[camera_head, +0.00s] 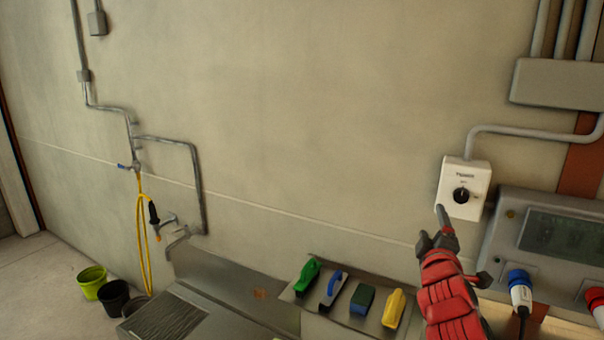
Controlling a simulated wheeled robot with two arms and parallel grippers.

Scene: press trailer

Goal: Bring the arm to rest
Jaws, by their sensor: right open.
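My right gripper (441,222) is at the lower right, at the end of my red arm. It is open and I see nothing held in it. Its tip is just below and left of the lower left corner of a white switch box (465,188) with a black rotary knob (461,196) on the wall. I cannot tell whether the tip touches the box. My left gripper is not in view.
A shelf (292,294) holds several brushes and sponges, left of my arm. A grey panel (508,226) with blue and red plugs is at the right. A sink (225,282), yellow hose (141,235) and buckets (92,283) are left. The wall's middle is bare.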

